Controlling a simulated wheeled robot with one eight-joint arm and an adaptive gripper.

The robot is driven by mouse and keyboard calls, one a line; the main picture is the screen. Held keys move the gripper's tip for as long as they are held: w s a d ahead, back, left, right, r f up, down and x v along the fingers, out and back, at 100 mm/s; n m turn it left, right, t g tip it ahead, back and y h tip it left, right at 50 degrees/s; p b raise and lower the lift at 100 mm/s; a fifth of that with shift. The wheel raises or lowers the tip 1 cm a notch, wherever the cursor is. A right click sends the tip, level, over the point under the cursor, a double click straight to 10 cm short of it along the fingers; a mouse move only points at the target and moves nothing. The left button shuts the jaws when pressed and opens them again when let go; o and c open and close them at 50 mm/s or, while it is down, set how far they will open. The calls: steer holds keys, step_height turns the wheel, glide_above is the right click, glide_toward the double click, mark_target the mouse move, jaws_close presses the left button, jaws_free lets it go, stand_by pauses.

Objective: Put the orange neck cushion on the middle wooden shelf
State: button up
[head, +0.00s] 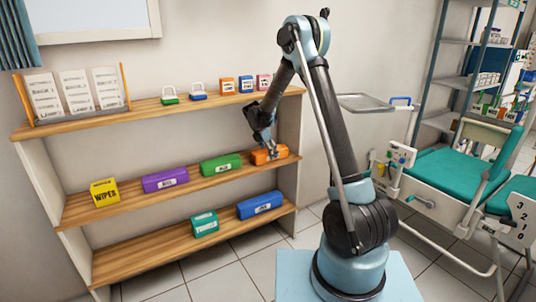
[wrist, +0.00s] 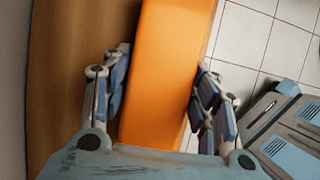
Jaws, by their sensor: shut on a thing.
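The orange neck cushion (head: 262,157) is a block with a pale label, at the right end of the middle wooden shelf (head: 130,207). My gripper (head: 270,148) reaches down to it and is shut on it. In the wrist view the orange cushion (wrist: 160,75) runs lengthwise between the two fingers of my gripper (wrist: 160,100). Wood shows on its left and floor tiles on its right, so it lies close to or over the shelf's front edge. I cannot tell whether its underside touches the shelf.
The middle shelf also holds a yellow wipes box (head: 105,193), a purple block (head: 165,180) and a green block (head: 221,165). The top shelf (head: 185,107) is just above. A teal box (head: 205,224) and blue block (head: 260,206) are below. A teal chair (head: 455,160) stands right.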

steer(key=o, duration=1.2)
steer(key=shift+f, duration=0.1)
steer(key=shift+s+a+r, duration=0.1)
steer(key=shift+r, duration=0.3)
steer(key=s+a, duration=0.2)
steer(key=a, duration=0.1)
steer(key=s+a, duration=0.2)
steer(key=a, duration=0.1)
steer(key=s+a, duration=0.3)
steer(key=a, duration=0.1)
steer(key=shift+r, duration=0.25)
